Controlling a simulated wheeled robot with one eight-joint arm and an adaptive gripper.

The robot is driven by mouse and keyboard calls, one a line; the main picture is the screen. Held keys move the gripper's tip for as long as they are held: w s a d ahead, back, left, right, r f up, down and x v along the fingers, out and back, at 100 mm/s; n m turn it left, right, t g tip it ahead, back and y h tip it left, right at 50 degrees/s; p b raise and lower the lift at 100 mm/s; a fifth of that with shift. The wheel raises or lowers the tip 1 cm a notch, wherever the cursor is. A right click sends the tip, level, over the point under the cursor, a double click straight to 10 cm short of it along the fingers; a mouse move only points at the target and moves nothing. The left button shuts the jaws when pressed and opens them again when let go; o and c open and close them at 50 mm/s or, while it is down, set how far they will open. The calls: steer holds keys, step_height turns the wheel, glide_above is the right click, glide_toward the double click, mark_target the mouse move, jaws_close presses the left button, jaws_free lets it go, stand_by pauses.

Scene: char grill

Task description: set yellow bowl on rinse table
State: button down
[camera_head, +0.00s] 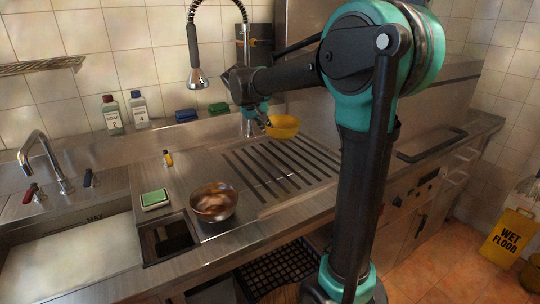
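The yellow bowl (285,128) is above the far edge of the ribbed metal drain table (330,171), tilted slightly. My gripper (264,120) is at the bowl's left rim, with its fingers shut on that rim. The fingertips are small and dark here, and part of the grip is hidden. The bowl looks raised off the surface, though the gap beneath it is hard to judge.
A metal bowl (214,202) with something in it stands left of the ribs, beside a square opening (168,239). A green sponge (154,198) and small yellow item (168,158) lie nearby. Bottles (112,114) line the wall. A spray head (198,78) hangs above. The ribbed area is clear.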

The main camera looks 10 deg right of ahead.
step_height(320, 180, down, 11)
steer(key=shift+r, duration=0.2)
stand_by(0.4)
steer(key=c, duration=1.7)
jaws_free()
steer(key=shift+f, duration=0.1)
steer(key=v, duration=1.2)
